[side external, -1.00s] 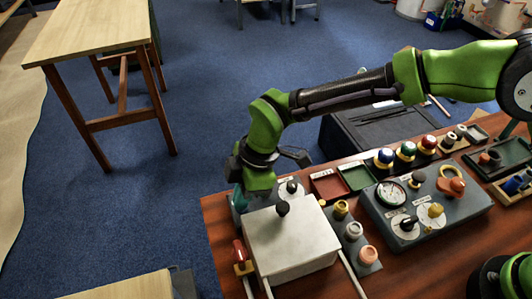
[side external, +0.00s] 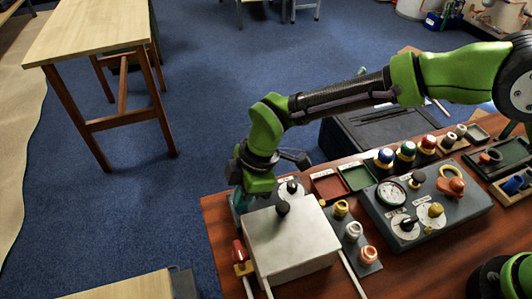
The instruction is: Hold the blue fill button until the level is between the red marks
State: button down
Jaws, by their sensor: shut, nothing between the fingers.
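My gripper (side external: 238,204) is shut and empty, pointing down at the left end of the bench, just behind the pale box with a black knob (side external: 288,243). Its fingertips are mostly hidden by the box and my wrist, so I cannot tell what they touch. A blue dome-topped piece (side external: 385,157) stands in a row with a green one and a red one, well to the right of my gripper. I cannot tell whether it is the fill button. No level with red marks can be made out.
A grey panel (side external: 455,207) with a round dial (side external: 391,194) and several knobs lies to the right. Red (side external: 329,186) and green (side external: 357,176) trays sit behind the box. A red-topped piece (side external: 240,252) stands at the box's left. Open floor lies left of the bench.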

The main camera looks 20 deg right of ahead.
notch_tip(320, 180, up, 8)
dwell(0.9)
jog(key=s+d+r+m+t, duration=0.2)
jog(key=s+d+r+m, duration=0.2)
jog(key=d+m, duration=0.3)
jog(key=s+d+r+m+t+h, duration=0.1)
jog(key=d+m, duration=0.6)
jog(key=d, duration=1.1)
jog(key=s+d+r+m+t, duration=0.4)
jog(key=s+d+r+m, duration=0.2)
jog(key=d, duration=0.7)
jog(key=shift+s+d+r+m, duration=0.15)
jog(key=shift+s+r+m, duration=0.15)
jog(key=shift+s+m, duration=0.7)
jog(key=shift+w, duration=0.1)
